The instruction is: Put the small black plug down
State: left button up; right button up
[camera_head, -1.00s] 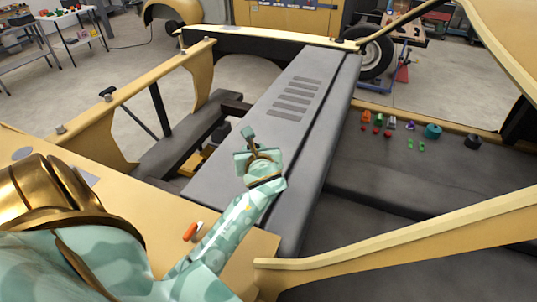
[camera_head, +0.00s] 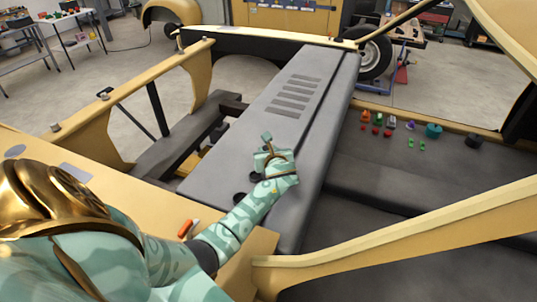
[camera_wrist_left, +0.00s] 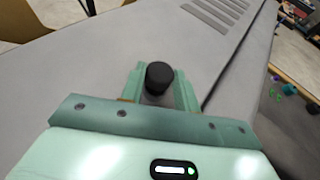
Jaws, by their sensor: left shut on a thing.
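The small black plug (camera_wrist_left: 159,76) sits between the two fingers of my left gripper (camera_wrist_left: 159,88) in the left wrist view. My left gripper also shows in the head view (camera_head: 266,150), shut on the plug, over the long grey panel (camera_head: 300,120). The plug cannot be made out in the head view. I cannot tell whether it touches the panel. My right gripper is not in view.
Two dark round spots (camera_head: 255,177) lie on the panel beside my left forearm. Small coloured parts (camera_head: 390,122), a teal piece (camera_head: 433,130) and a black round piece (camera_head: 473,140) lie along the right ledge. An orange and white item (camera_head: 187,228) lies near my forearm.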

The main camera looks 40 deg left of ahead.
pick_arm(q)
jog(key=shift+s+d+f, duration=0.1)
jog(key=shift+f, duration=0.15)
jog(key=o, duration=1)
jog(key=shift+c, duration=0.2)
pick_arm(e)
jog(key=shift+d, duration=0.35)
pick_arm(q)
jog(key=p+v, duration=0.1)
jog(key=v, duration=1)
jog(key=shift+s+d+r+p, duration=0.15)
jog(key=shift+d+r+p, duration=0.1)
jog(key=shift+r+p, duration=0.15)
jog(key=shift+d, duration=0.1)
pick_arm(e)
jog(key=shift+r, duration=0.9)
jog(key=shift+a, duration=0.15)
pick_arm(q)
jog(key=shift+f, duration=0.1)
